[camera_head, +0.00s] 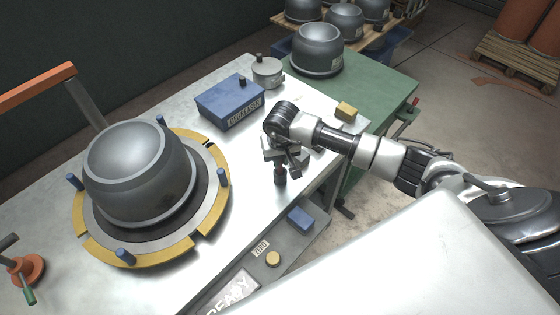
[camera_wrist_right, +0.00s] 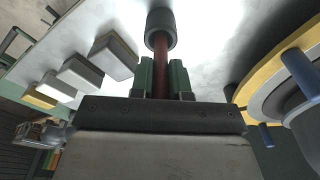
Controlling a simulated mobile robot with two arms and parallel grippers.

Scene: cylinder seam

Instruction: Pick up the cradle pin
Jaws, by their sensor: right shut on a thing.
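My right gripper (camera_head: 280,163) is low over the front right part of the metal table. Its green fingers (camera_wrist_right: 163,78) are shut on a pin with a red shaft (camera_wrist_right: 162,66) and a dark grey round end (camera_wrist_right: 160,27), which I take as the cradle pin. In the head view the pin (camera_head: 280,177) shows as a short dark piece below the fingers, pointing down. I cannot tell whether its end touches the tabletop. My left gripper is not in view.
A dark grey dome (camera_head: 135,170) sits in a yellow-edged ring (camera_head: 88,238) with several blue pegs (camera_head: 223,177). A blue box (camera_head: 230,102) and a grey lidded pot (camera_head: 267,72) stand behind. Tabletop between ring and gripper is clear.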

